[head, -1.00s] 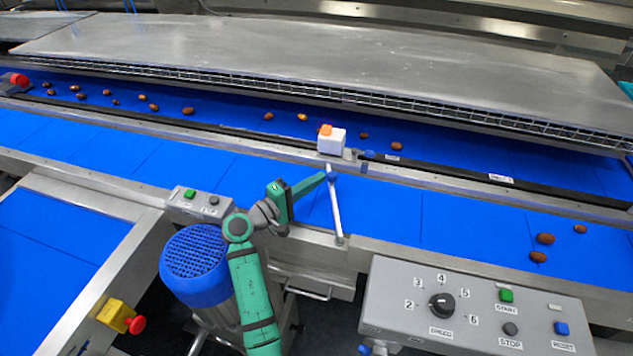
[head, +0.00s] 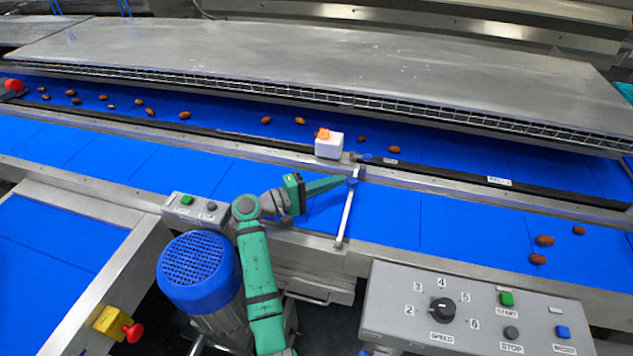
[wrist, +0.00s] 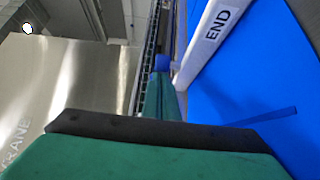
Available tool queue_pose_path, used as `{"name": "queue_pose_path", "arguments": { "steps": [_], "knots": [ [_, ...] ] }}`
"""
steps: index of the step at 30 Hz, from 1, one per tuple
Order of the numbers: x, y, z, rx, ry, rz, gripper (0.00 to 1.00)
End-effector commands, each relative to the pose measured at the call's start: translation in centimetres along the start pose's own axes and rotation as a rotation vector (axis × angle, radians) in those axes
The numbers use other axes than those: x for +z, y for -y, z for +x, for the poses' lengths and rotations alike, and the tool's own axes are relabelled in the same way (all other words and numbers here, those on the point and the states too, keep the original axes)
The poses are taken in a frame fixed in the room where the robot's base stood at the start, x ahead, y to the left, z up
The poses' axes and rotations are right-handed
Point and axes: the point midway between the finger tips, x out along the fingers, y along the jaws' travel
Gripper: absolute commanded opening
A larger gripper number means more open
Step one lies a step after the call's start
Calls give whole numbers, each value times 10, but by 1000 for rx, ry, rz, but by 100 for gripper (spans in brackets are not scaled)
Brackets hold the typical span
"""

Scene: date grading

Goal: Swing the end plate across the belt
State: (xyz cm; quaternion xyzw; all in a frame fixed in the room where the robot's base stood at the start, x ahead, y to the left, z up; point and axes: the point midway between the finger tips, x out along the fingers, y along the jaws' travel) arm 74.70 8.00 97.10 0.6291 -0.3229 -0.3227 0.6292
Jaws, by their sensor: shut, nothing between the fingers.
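The end plate (head: 347,215) is a thin pale bar lying across the near blue belt, its near end at the front rail and its far end by the back rail. In the wrist view the end plate (wrist: 212,42) shows the word END. My gripper (head: 346,180) is shut and empty, reaching from the left to the far part of the plate. Its green fingers (wrist: 162,95) end close beside the plate in the wrist view. A blue piece sits at the fingertips; I cannot tell whether it belongs to the plate or the fingers.
A white box with an orange top (head: 328,146) stands on the back rail just beyond the plate. Several dates lie on the far belt, and a few (head: 544,240) on the near belt at right. A control panel (head: 470,310) is front right, a blue motor (head: 199,272) front left.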

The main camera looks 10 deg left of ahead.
Motion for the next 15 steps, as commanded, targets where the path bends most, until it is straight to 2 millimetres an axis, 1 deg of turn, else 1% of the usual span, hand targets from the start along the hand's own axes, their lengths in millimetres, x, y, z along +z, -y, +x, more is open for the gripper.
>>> {"name": "queue_pose_path", "arguments": {
  "steps": [4, 15],
  "knots": [
    [4, 0, 8, 0, 25, -1, 0],
    [7, 0, 12, 0, 35, 0, 0]
  ]
}}
